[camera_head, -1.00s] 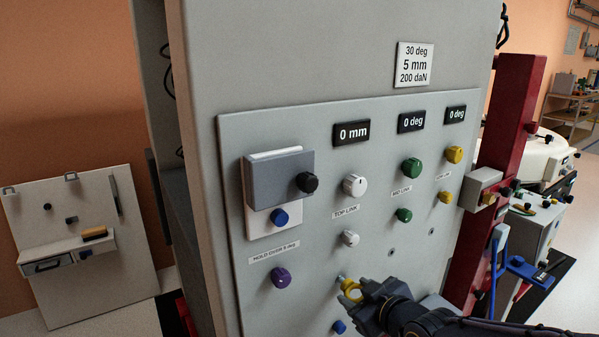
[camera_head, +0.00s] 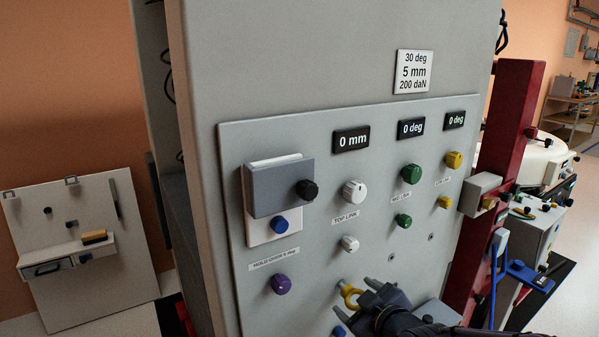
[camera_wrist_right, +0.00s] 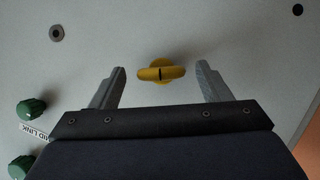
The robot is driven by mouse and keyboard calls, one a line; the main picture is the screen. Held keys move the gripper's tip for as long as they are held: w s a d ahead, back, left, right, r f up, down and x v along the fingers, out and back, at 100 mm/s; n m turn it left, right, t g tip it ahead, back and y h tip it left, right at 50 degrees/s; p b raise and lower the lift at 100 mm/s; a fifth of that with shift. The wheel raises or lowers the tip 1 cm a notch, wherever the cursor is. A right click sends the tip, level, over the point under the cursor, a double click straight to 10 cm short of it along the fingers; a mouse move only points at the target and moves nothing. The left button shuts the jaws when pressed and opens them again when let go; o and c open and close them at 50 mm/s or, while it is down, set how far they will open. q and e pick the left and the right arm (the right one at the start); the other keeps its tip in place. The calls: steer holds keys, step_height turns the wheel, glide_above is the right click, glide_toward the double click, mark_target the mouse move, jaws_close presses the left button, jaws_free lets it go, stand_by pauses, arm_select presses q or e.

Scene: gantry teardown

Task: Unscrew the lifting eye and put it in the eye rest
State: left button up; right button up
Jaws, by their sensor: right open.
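The yellow lifting eye (camera_head: 350,297) is at the lower part of the grey panel, close to a short grey stub. In the right wrist view the eye (camera_wrist_right: 161,72) shows nearly edge-on, with a round yellow part behind it against the panel. My right gripper (camera_head: 358,300) is open in front of the panel at the eye. In the wrist view its two fingers (camera_wrist_right: 161,67) stand either side of the eye, with a gap on both sides. My left gripper is out of view. I cannot tell which thing is the eye rest.
A board with a small shelf (camera_head: 60,255) stands at far left.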

steer(key=shift+s, duration=0.1)
steer(key=p+v, duration=0.3)
steer(key=v, duration=0.4)
steer(key=shift+s+r, duration=0.2)
steer(key=shift+s, duration=0.05)
steer(key=shift+d, duration=0.2)
